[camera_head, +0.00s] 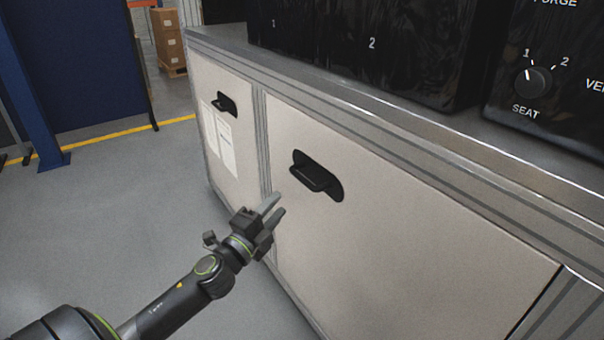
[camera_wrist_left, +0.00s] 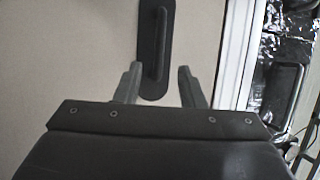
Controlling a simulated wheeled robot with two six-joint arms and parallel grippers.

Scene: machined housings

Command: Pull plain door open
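The plain door (camera_head: 370,230) is the wide beige cabinet panel without a paper on it. It looks shut, flush with the frame. Its black handle (camera_head: 317,178) sits near the door's upper left. My left gripper (camera_head: 276,207) is open and empty, below and left of the handle in the head view. In the left wrist view the fingers (camera_wrist_left: 157,85) are apart, and the handle (camera_wrist_left: 158,45) lies ahead between them in the picture. They do not appear to grip it. My right gripper is not in view.
A second door (camera_head: 240,160) with papers and a black handle (camera_head: 225,103) is to the left. Black units and a dial (camera_head: 533,82) stand on the metal counter above. Grey floor (camera_head: 110,220) is open at left. A blue post and boxes (camera_head: 168,42) stand farther back.

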